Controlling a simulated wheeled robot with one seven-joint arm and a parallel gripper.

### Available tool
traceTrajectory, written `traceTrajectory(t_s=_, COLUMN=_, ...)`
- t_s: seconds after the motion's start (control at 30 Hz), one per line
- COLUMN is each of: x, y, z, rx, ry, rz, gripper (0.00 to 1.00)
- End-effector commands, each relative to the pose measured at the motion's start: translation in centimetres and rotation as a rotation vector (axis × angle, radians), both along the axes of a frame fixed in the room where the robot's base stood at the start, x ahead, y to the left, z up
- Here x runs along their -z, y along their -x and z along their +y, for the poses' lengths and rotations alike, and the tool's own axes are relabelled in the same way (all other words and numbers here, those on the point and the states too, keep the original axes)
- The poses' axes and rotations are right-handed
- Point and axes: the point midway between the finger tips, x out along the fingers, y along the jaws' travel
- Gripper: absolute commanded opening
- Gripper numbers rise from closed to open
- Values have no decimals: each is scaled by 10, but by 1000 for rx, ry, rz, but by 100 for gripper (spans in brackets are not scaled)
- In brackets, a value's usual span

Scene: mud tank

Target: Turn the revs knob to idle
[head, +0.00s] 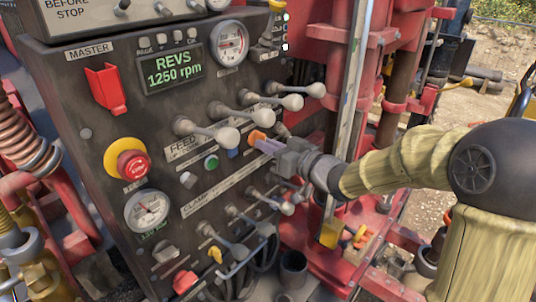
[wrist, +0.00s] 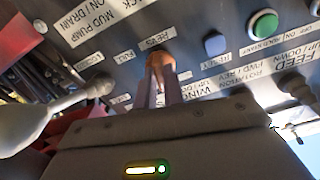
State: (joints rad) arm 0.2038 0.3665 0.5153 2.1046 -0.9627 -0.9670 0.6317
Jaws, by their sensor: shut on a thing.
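The revs knob is orange and sits on the dark control panel (head: 150,110), in the head view (head: 257,135) just left of my fingertips. In the wrist view the knob (wrist: 161,62) is under a REVS label (wrist: 156,38). My gripper (head: 268,145) reaches in from the right and is shut on the knob, its two fingers (wrist: 160,90) on either side of it. The fingers hide part of the knob, and its exact pointing direction is hard to read. The green display (head: 175,72) reads REVS 1250 rpm.
Several grey ball-ended levers (head: 228,137) stick out above and left of my gripper, with more below. One lever ball (wrist: 20,125) is close in the wrist view. A red stop button (head: 132,165) is at the left, and a red mast (head: 390,60) stands behind.

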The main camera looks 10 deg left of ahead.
Motion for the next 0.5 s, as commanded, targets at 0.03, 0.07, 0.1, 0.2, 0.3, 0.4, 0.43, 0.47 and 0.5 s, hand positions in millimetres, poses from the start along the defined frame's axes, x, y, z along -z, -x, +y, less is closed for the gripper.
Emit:
traceTrajectory(t_s=0.03, x=5, y=0, z=0, rx=1, ry=20, rz=-31, gripper=0)
traceTrajectory(t_s=0.07, x=5, y=0, z=0, rx=1, ry=30, rz=-47, gripper=0)
traceTrajectory(t_s=0.1, x=4, y=0, z=0, rx=1, ry=43, rz=-69, gripper=0)
traceTrajectory(t_s=0.2, x=3, y=0, z=0, rx=1, ry=68, rz=-114, gripper=0)
traceTrajectory(t_s=0.3, x=2, y=0, z=-1, rx=1, ry=87, rz=-145, gripper=0)
traceTrajectory(t_s=0.4, x=2, y=0, z=-1, rx=1, ry=99, rz=-164, gripper=0)
traceTrajectory(t_s=0.43, x=2, y=0, z=-1, rx=1, ry=102, rz=-169, gripper=0)
traceTrajectory(t_s=0.47, x=2, y=0, z=-1, rx=1, ry=103, rz=-171, gripper=0)
traceTrajectory(t_s=0.5, x=1, y=0, z=-1, rx=1, ry=105, rz=-174, gripper=0)
